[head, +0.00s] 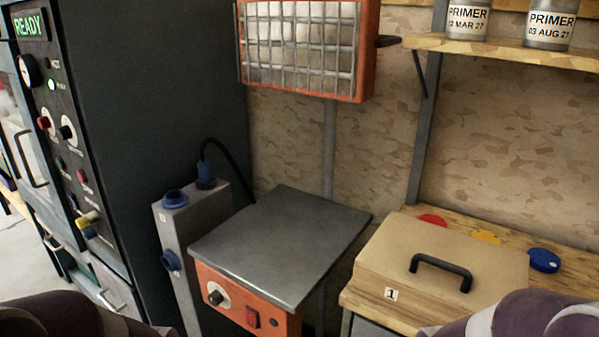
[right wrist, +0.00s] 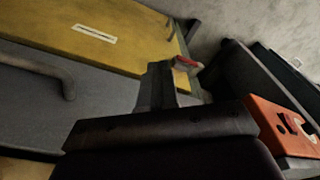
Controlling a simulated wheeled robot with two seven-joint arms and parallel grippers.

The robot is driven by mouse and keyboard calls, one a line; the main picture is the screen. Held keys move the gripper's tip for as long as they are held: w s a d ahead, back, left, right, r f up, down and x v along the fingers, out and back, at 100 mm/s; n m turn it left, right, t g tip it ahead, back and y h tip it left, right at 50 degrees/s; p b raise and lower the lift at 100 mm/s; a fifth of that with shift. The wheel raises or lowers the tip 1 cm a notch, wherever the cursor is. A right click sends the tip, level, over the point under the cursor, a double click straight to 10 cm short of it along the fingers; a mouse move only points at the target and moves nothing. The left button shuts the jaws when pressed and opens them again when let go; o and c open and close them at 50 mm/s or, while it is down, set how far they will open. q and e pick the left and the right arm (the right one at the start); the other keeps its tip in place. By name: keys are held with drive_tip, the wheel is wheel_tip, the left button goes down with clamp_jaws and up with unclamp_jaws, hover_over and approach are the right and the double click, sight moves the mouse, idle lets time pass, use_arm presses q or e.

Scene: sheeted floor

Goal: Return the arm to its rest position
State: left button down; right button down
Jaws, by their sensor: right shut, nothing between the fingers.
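My right gripper (right wrist: 158,72) shows in the right wrist view, its dark fingers together with nothing between them. It points toward a yellow panel with a white label and a grey panel with a bar handle; I see no contact with either. In the head view only rounded purple-grey parts of my own arms show, at the lower left and lower right corners. Neither gripper shows in the head view. My left gripper is in no frame.
A dark cabinet (head: 150,120) is left. A lidded box (head: 440,262) sits on a wooden bench at right, below a shelf (head: 500,50) with primer cans. A yellow panel (right wrist: 110,32) is near the right gripper.

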wheel_tip(320, 180, up, 23)
drive_tip(key=p, duration=1.9)
drive_tip(key=shift+w, duration=0.15)
drive_tip(key=shift+r, duration=0.1)
